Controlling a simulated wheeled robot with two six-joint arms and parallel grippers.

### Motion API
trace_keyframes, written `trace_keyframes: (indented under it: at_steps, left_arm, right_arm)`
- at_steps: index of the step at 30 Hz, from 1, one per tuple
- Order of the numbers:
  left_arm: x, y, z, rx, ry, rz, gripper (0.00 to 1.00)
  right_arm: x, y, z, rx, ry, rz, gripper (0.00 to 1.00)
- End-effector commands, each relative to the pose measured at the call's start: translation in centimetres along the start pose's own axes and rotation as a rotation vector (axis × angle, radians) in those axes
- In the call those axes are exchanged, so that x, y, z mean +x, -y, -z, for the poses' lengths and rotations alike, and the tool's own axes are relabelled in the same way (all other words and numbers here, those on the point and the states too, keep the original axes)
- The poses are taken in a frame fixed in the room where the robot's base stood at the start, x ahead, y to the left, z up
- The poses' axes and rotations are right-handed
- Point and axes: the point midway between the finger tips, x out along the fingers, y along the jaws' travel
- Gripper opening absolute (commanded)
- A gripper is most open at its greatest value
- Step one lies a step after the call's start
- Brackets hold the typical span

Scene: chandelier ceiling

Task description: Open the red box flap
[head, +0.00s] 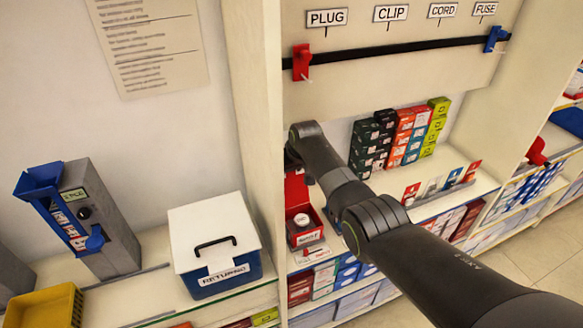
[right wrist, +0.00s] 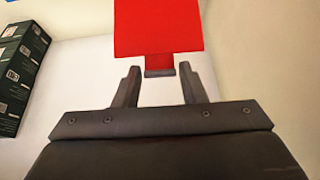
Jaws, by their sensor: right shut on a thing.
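The red box (head: 318,238) stands on the shelf just right of the cream divider in the head view. Its red flap (head: 296,190) stands raised at the back of the box, and a round dark-and-white item shows inside. In the right wrist view the red flap (right wrist: 158,28) fills the top middle, with a narrow tab reaching down between the fingertips. My right gripper (right wrist: 158,76) is shut on the flap at this tab. In the head view my right arm hides the gripper and the flap's upper part. My left gripper is not in view.
A white-lidded blue RETURN box (head: 218,250) and a grey dispenser (head: 95,225) stand to the left. Stacked small cartons (head: 400,135) are behind my right arm. A black rail (head: 400,48) with red and blue clips runs above.

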Motion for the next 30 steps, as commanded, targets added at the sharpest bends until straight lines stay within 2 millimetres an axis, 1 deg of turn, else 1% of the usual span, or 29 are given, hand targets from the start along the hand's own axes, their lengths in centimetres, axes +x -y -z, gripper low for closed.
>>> trace_keyframes:
  at_steps: [1,2,6,7,14,18,23,29,30]
  left_arm:
    - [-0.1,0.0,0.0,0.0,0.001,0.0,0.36]
    - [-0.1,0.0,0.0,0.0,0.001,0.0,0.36]
    - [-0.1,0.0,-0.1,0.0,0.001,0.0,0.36]
    - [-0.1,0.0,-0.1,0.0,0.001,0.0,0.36]
    - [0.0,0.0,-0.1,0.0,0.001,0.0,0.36]
    - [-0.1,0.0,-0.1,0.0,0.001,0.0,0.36]
    - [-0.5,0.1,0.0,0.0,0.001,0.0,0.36]
    - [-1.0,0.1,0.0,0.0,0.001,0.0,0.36]
    - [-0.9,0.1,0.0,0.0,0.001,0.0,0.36]
  right_arm:
    - [-0.6,-0.1,1.0,-0.003,-0.026,-0.004,0.0]
    - [-0.6,-0.1,1.0,-0.003,-0.026,-0.004,0.39]
    - [-0.5,-0.1,0.8,-0.002,-0.02,-0.003,0.57]
    - [-0.5,-0.1,0.7,-0.002,-0.019,-0.003,0.59]
    - [-0.3,0.0,0.5,-0.001,-0.013,-0.002,0.59]
    - [-0.5,0.0,0.5,-0.001,-0.012,-0.001,0.59]
    - [-1.5,0.0,0.5,-0.002,-0.012,-0.001,0.59]
    - [-3.4,0.0,0.4,0.0,-0.013,-0.001,0.59]
    - [-3.8,0.0,0.4,-0.001,-0.013,-0.001,0.59]
